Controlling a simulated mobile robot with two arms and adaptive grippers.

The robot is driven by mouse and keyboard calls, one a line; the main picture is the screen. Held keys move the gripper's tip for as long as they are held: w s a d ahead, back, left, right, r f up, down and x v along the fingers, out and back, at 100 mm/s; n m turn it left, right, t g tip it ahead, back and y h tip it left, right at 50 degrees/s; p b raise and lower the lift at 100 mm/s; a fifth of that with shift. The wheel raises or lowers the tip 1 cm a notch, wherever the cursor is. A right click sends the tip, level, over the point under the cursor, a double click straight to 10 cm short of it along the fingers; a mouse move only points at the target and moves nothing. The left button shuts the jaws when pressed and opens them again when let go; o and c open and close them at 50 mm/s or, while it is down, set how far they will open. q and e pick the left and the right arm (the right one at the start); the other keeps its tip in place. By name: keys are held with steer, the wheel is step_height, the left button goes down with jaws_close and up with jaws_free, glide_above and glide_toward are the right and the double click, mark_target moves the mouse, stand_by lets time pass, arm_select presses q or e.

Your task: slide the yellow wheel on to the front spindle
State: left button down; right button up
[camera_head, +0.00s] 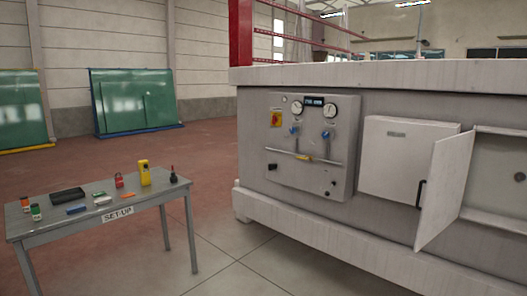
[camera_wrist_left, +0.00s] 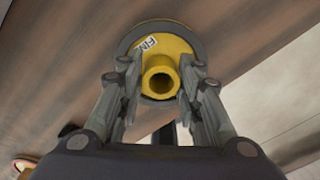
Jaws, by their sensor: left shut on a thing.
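The yellow wheel (camera_wrist_left: 160,50) shows in the left wrist view. It has a yellow face, a dark grey rim, a white label with partly readable letters and a hollow yellow hub. My left gripper (camera_wrist_left: 160,86) is shut on it, with one finger on each side of the hub. The wheel's far side is hidden. Neither gripper shows in the head view, and my right gripper is in no view. I cannot make out the front spindle in either view.
A large grey machine (camera_head: 300,224) fills the right of the head view, with a control panel (camera_head: 312,140) and an open door (camera_head: 445,190) jutting out. A set-up table (camera_head: 145,205) with several small items stands at left. Floor between them is clear.

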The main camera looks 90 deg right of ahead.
arm_select(q)
step_height(320, 180, up, 5)
steer(key=shift+p, duration=1.05)
steer(key=shift+s+f, duration=0.1)
